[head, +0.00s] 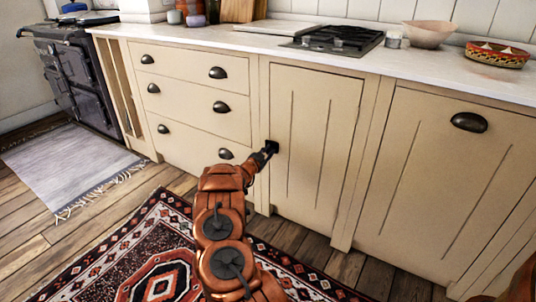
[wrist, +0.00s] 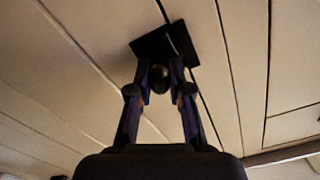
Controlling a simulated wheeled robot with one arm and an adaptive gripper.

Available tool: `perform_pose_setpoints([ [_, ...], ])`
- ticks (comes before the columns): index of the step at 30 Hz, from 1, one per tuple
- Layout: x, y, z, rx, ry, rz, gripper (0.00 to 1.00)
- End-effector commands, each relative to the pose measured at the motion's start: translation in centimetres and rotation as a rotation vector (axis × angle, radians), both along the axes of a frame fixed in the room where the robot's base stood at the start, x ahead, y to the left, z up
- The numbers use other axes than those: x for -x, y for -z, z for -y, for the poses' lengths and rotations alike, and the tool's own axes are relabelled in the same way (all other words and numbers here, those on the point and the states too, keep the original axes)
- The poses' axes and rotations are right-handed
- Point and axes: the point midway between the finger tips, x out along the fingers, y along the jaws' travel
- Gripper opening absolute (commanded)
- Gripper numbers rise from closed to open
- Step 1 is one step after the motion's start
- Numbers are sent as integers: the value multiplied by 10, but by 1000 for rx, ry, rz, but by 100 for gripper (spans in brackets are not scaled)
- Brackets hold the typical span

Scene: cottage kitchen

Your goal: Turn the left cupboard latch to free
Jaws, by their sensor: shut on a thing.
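The left cupboard door (head: 318,150) is cream with vertical grooves and stands closed. Its latch is a dark plate (head: 272,146) with a round knob, at the door's left edge beside the drawers. In the wrist view the latch plate (wrist: 166,43) shows at the top, and the dark round knob (wrist: 160,79) sits between my fingertips. My gripper (head: 265,154) is at the latch, and in the wrist view my gripper (wrist: 160,85) is shut on the knob from both sides. The plate looks tilted in the wrist view. The fingers partly hide the latch in the head view.
Drawers with dark cup handles (head: 217,73) are left of the door. Another cupboard front with a cup handle (head: 469,122) is at right. A worktop (head: 270,32) with a hob (head: 340,39) runs above. A patterned rug (head: 150,250) covers the floor.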

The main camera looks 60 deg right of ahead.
Motion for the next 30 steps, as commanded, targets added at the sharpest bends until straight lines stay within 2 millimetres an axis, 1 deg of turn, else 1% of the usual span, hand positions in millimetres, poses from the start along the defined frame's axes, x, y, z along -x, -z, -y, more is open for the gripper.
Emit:
perform_pose_setpoints([
  [21, 2, 7, 0, -28, 0, 684, 0],
  [30, 3, 6, 1, -36, 2, 936, 0],
])
